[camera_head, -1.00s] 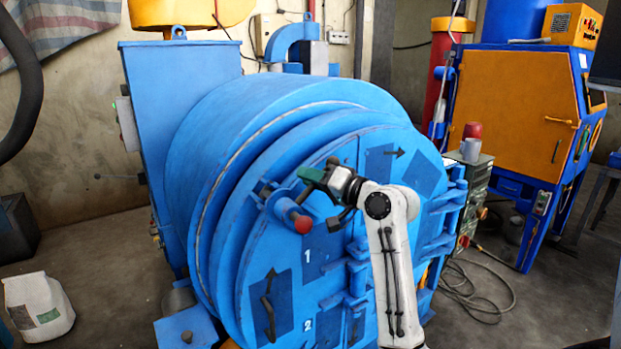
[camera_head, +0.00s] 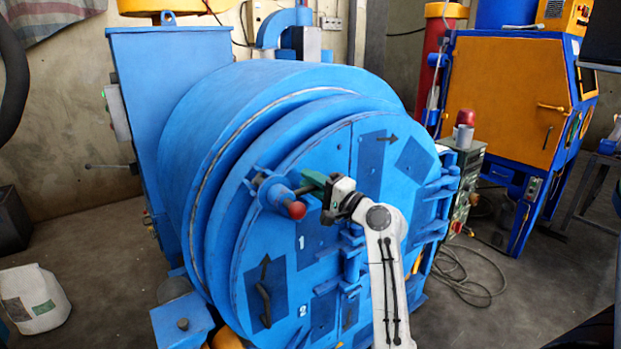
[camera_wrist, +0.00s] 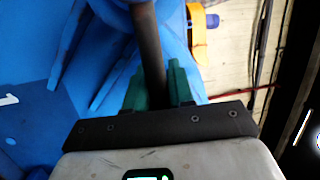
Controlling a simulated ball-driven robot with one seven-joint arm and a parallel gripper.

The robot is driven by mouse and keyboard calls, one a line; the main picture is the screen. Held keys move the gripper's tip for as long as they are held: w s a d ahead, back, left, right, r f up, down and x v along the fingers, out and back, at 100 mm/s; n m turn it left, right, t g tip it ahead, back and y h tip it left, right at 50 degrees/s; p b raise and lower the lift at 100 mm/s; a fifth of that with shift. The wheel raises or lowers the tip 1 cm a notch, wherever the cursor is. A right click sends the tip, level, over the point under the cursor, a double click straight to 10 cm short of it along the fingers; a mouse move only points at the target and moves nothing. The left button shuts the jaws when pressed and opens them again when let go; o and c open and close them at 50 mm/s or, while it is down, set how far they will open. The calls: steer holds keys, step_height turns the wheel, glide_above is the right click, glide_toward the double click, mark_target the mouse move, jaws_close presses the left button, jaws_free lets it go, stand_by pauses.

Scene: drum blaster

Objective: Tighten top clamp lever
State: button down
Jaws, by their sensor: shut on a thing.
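The top clamp sits at the upper left of the blue drum door (camera_head: 335,245). Its blue body (camera_head: 276,192) has a red ball knob (camera_head: 296,210) facing me. My gripper (camera_head: 312,181), with green fingers, is just above and right of the knob. In the wrist view, the green fingers (camera_wrist: 154,85) of my gripper are shut around a dark rod, which appears to be the clamp lever (camera_wrist: 149,45). The rod runs up between them. The lever's lower end is hidden behind the gripper body, and in the head view the fingers mostly cover the grip.
The door carries hinges, dark blue panels and a handle (camera_head: 263,303) at lower left. An orange and blue cabinet (camera_head: 505,105) stands back right, with a control box (camera_head: 466,175) beside it. A white bag (camera_head: 33,298) lies on the floor at left.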

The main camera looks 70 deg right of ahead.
steer(key=shift+f+m, duration=0.25)
steer(key=shift+m, duration=0.05)
steer(key=c, duration=1.1)
jaws_free()
steer(key=shift+s, duration=0.15)
steer(key=b+v, duration=0.2)
steer(key=v, duration=0.8)
steer(key=shift+s+a+f+b, duration=0.1)
steer(key=shift+s+a+b, duration=0.05)
steer(key=shift+s+b, duration=0.2)
steer(key=shift+w, duration=0.1)
